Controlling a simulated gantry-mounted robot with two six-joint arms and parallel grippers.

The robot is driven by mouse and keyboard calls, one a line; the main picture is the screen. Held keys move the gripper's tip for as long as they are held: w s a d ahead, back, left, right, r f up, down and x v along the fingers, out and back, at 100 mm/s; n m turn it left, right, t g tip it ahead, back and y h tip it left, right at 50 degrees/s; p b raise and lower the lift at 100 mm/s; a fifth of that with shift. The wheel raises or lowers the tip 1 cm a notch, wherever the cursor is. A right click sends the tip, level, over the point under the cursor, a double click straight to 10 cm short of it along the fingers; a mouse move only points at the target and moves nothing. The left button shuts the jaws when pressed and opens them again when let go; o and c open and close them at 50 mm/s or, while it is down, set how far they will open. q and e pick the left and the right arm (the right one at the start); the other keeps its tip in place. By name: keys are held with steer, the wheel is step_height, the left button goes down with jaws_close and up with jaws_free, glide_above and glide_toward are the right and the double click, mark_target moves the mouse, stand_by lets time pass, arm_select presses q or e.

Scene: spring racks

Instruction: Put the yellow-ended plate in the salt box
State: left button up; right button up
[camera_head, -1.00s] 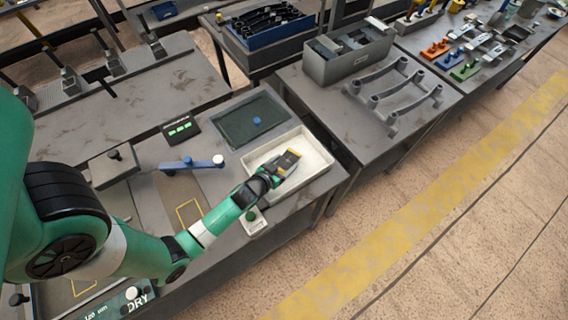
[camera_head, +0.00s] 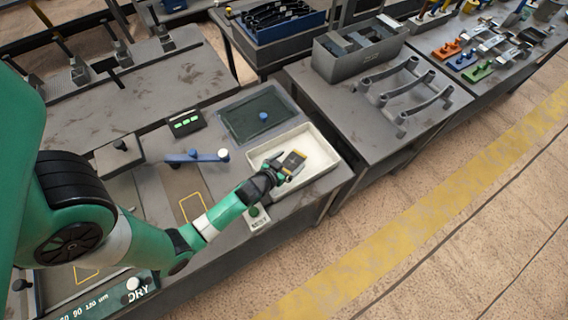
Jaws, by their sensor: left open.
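The salt box (camera_head: 325,139) is a pale, shallow tray with a white bed inside, at the right end of the near bench. The yellow-ended plate (camera_head: 293,162) is a small dark plate with a yellow edge, in or just above the box; I cannot tell if it rests on the salt. My left gripper (camera_head: 284,168) reaches in over the near-left side of the box. It is open, with its fingers around or beside the plate. My right gripper is not in view.
A dark green mat with a blue knob (camera_head: 263,116) lies behind the box. A blue bar (camera_head: 194,157) and a display with green digits (camera_head: 186,123) are to the left. A small labelled block (camera_head: 257,217) stands near the forearm. A grey rack (camera_head: 405,90) is on the right bench.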

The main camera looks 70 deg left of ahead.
arm_select(q)
steer(key=shift+r+p, duration=0.6)
steer(key=shift+r, duration=0.3)
steer(key=v, duration=1.1)
steer(key=shift+s+d+f+p, duration=0.25)
steer(key=shift+s+p, duration=0.05)
steer(key=shift+s, duration=0.15)
steer(key=shift+w, duration=0.1)
